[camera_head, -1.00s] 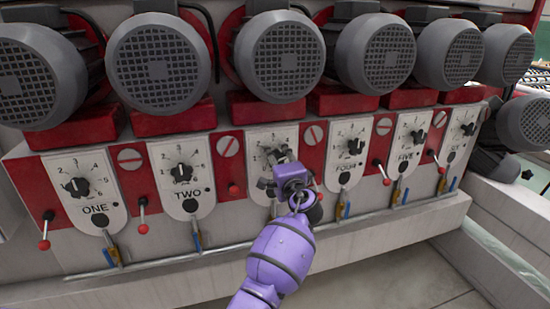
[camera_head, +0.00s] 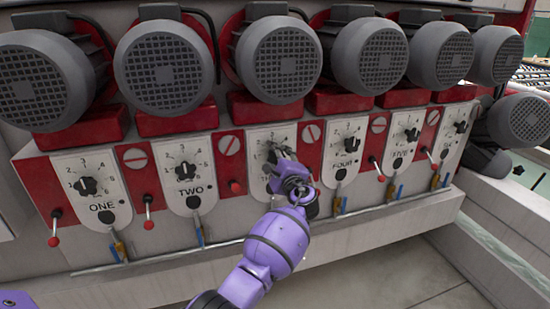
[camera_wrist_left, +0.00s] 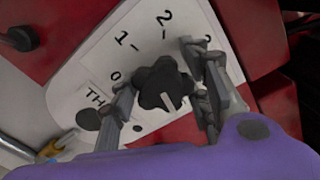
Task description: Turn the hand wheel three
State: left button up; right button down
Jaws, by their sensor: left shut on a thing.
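Hand wheel three is a black lobed knob (camera_wrist_left: 158,84) on a white dial plate (camera_wrist_left: 80,72) with printed numbers and part of the word THREE. A white pointer line shows on the knob's face. My left gripper (camera_wrist_left: 160,78) has one finger on each side of the knob and is shut on it. In the head view my left gripper (camera_head: 282,160) is at the third panel and hides most of the knob and its label.
Similar knobs stand on panel ONE (camera_head: 86,186), panel TWO (camera_head: 185,170) and panel FOUR (camera_head: 352,144). Red-tipped levers (camera_head: 148,224) sit between panels. Large grey motors (camera_head: 163,68) overhang above. The floor in front (camera_head: 400,275) is clear.

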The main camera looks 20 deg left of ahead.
pick_arm(q)
jog(key=shift+f, duration=0.3)
jog(key=o, duration=1.1)
jog(key=shift+a+r, duration=0.1)
jog(key=shift+r, duration=0.05)
jog(key=v, duration=1.2)
